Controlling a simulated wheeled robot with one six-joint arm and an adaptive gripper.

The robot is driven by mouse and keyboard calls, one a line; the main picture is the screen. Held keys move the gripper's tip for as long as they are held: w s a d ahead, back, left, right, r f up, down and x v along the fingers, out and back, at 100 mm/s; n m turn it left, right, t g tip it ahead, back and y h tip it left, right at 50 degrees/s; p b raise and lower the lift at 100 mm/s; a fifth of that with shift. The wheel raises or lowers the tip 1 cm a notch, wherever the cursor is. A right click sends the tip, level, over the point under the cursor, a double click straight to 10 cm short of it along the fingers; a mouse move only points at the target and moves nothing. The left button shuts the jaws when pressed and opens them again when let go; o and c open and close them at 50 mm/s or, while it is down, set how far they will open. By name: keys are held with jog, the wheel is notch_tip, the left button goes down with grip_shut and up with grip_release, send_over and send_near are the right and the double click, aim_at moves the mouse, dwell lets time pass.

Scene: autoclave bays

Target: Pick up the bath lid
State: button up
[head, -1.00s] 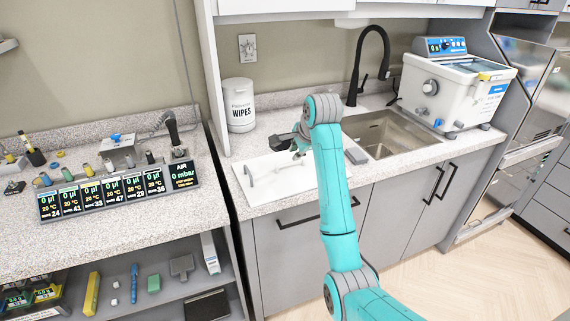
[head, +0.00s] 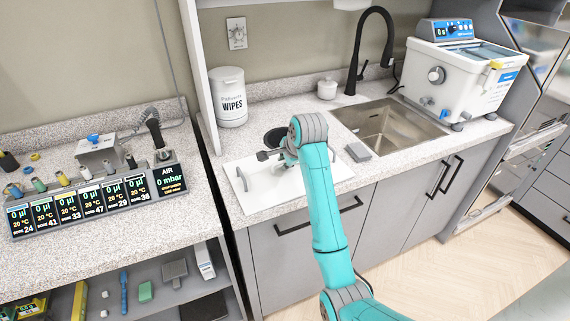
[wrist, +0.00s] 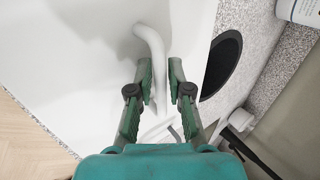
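A flat white panel with upright handles, which I take to be the bath lid (head: 322,180), lies on the counter left of the sink. One thin grey-white handle (head: 242,179) stands at its left end. In the wrist view, the white panel (wrist: 70,70) fills the left side, and a curved white handle (wrist: 152,45) runs down between my gripper's fingers (wrist: 161,70). The fingers are apart, one on each side of the handle, with a gap showing on the right. In the head view, my gripper (head: 268,157) is low over the panel and partly hidden by my wrist.
A black round disc (head: 273,137) lies behind my gripper. A wipes tub (head: 230,98), a small white jar (head: 327,89) and a black tap (head: 366,50) stand behind. A grey block (head: 358,152) is by the sink (head: 395,130). A white bath unit (head: 465,75) stands right.

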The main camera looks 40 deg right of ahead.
jog(key=shift+w+f, duration=0.1)
jog(key=shift+f, duration=0.05)
grip_shut()
